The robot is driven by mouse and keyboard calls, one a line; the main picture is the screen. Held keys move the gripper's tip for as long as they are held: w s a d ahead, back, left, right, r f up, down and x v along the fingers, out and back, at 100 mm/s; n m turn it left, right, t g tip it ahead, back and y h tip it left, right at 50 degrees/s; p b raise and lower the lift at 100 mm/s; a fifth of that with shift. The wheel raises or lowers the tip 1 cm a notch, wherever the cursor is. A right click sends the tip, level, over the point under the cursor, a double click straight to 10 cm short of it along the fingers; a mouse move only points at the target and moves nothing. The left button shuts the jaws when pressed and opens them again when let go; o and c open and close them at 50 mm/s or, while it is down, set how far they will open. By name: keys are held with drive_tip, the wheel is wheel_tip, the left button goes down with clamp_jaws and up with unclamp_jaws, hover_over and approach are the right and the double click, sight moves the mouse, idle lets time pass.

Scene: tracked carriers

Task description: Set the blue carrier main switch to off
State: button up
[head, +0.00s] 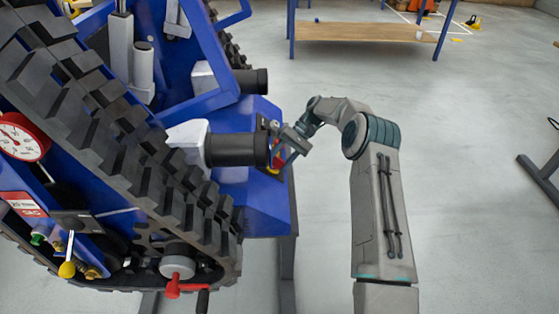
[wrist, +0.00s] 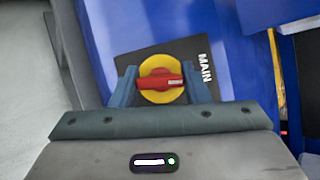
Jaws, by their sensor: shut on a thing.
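The main switch is a red handle (wrist: 161,82) on a round yellow disc (wrist: 152,95), set on a black plate marked MAIN (wrist: 203,68) on the blue carrier (head: 255,198). In the wrist view the red handle lies across the picture, nearly level. My gripper (wrist: 161,86) has one finger on each side of the switch and is shut on the red handle. In the head view my gripper (head: 279,158) is at the carrier's right end, partly covering the switch. The on and off marks cannot be read.
A black cylinder (head: 237,150) sticks out from the carrier just left of my gripper. The black track (head: 110,130), a red gauge (head: 20,137) and a red-handled valve (head: 177,285) are further left. A wooden-topped bench (head: 360,32) stands behind.

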drive_tip(key=shift+n+h, duration=0.4)
drive_tip(key=shift+n, duration=0.5)
drive_tip(key=o, duration=1)
